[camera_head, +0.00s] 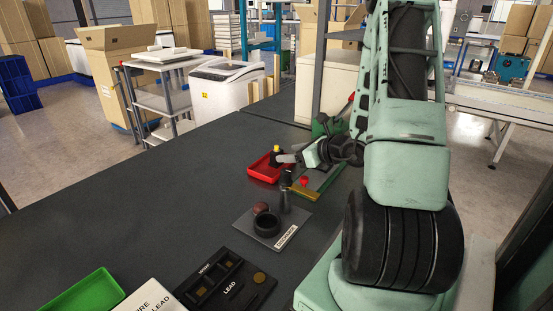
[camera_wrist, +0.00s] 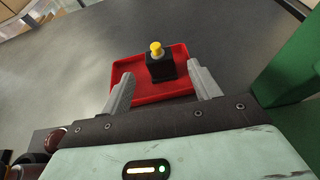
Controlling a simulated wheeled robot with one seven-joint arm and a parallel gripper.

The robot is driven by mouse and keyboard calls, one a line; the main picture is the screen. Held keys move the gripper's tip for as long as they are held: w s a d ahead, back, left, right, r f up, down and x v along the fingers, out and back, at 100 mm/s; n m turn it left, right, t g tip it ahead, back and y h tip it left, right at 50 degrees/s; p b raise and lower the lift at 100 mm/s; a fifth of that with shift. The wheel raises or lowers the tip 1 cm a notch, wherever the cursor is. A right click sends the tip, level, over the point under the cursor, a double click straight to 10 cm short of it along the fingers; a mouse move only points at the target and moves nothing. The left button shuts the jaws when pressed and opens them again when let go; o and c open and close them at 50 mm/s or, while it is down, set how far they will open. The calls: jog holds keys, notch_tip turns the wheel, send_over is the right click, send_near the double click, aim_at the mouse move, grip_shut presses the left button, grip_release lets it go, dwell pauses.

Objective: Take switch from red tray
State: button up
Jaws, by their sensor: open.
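The switch (camera_wrist: 160,66) is a small black block with a yellow button on top. It stands upright in the red tray (camera_wrist: 125,70), toward the tray's far side in the wrist view. In the head view the switch (camera_head: 277,154) shows at the back of the red tray (camera_head: 258,171). My gripper (camera_wrist: 163,85) is open, with its two grey fingers apart over the tray's near part. The switch lies beyond and between the fingers, and I see no contact. In the head view my gripper (camera_head: 283,158) comes in from the right, close beside the switch.
A dark plate with a black ring (camera_head: 266,224) and a grey post (camera_head: 286,192) stands in front of the tray. A green machine (camera_head: 328,125) stands behind my gripper. A black box (camera_head: 225,282) and a green tray (camera_head: 80,297) lie nearer. The table's left part is clear.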

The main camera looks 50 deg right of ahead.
aim_at(280, 153)
jog(key=shift+p+x, duration=0.3)
jog(key=shift+x, duration=2.75)
jog(key=shift+r, duration=0.15)
jog(key=shift+c, duration=0.3)
jog(key=c, duration=1)
